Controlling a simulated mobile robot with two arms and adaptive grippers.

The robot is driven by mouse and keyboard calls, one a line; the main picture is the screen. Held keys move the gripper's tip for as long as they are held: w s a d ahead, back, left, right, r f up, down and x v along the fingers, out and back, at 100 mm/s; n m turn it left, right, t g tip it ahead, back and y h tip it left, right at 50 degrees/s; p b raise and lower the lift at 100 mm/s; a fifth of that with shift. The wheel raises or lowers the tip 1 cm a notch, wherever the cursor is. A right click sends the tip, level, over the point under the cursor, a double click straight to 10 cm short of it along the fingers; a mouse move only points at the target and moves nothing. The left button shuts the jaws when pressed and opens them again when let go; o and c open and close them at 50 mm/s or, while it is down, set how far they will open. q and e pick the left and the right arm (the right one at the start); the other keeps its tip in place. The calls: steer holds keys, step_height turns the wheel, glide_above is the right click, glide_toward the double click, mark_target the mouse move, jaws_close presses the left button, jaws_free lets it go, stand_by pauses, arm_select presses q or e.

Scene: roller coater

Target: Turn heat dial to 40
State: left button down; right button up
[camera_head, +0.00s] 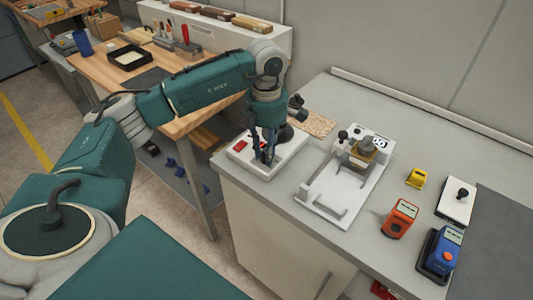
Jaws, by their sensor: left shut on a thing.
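A white control box (283,161) with red switches (240,145) sits at the left end of the grey counter. My left gripper (265,153) reaches down over it from above, with its dark fingers at the top face of the box. The fingers are shut on what appears to be the heat dial, which they hide. The number the dial points to cannot be read. My right gripper is not in view.
Right of the box stands a white-based machine (335,185) with a metal handle. Further right on the grey counter (375,95) are a yellow item (416,178), an orange device (399,218) and a blue device (440,252). A wooden bench (185,95) stands behind at left.

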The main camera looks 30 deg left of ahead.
arm_select(q)
steer(key=shift+w+r, duration=0.1)
steer(key=shift+r, duration=0.05)
stand_by(0.4)
steer(key=c, duration=1.4)
jaws_free()
steer(key=shift+c, duration=0.2)
step_height(320, 180, up, 12)
